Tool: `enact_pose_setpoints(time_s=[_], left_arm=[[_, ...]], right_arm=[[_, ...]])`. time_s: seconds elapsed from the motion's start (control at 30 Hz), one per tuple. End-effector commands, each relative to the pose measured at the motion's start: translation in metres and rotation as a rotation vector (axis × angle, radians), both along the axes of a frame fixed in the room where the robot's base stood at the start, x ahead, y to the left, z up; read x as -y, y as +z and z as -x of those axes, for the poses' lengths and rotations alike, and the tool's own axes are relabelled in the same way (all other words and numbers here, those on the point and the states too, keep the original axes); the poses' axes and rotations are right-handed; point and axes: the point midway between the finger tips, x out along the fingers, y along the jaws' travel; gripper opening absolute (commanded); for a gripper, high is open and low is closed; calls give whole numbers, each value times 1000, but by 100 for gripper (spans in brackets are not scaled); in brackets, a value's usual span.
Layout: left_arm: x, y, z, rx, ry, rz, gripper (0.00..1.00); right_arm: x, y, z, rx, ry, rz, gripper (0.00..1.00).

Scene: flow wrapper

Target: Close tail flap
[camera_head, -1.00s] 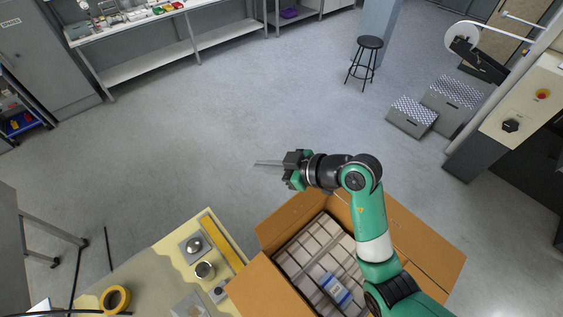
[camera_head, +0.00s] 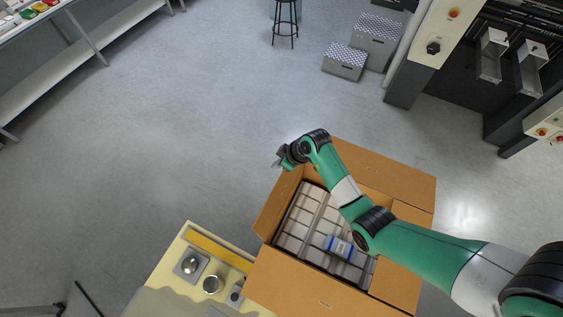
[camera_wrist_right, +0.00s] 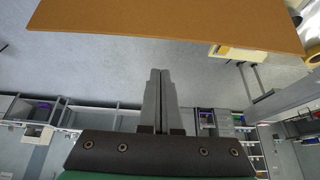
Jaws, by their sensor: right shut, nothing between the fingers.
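An open cardboard carton (camera_head: 255,232) in the head view is packed with rows of small white boxes (camera_head: 318,215). A blue-and-white packet (camera_head: 340,246) lies on top of them. Its flaps stand open: a left flap (camera_head: 277,205), a far right flap (camera_head: 388,170), a near flap (camera_head: 305,290) and a right flap (camera_head: 398,280). I cannot tell which is the tail flap. My right gripper (camera_head: 281,162) is shut and empty, beyond the carton's far left corner. In the right wrist view its fingers (camera_wrist_right: 159,73) are together, apart in the picture from a brown cardboard panel (camera_wrist_right: 170,22). My left gripper is out of view.
A pale yellow table (camera_head: 165,268) with small metal parts and a yellow bar stands left of the carton. Grey step boxes (camera_head: 345,62) and a black stool (camera_head: 285,20) are farther off.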

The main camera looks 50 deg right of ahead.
Motion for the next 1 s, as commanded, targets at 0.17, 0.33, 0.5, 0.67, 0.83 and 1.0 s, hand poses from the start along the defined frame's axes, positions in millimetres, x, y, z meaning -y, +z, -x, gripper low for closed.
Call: enact_pose_setpoints(time_s=[0.17, 0.33, 0.5, 0.67, 0.83, 1.0], left_arm=[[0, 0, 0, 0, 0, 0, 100], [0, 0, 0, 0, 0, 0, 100], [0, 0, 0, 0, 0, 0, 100], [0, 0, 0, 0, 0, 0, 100], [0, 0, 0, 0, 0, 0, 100], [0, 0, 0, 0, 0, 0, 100]], right_arm=[[-4, -26, -14, -2, 0, 0, 0], [-6, -43, -24, -1, -1, 3, 0], [-3, -46, -13, 0, -3, 6, 0], [1, -42, 3, 0, -4, 8, 0], [2, -40, 12, -1, -5, 9, 0], [2, -40, 13, -2, -3, 9, 0]])
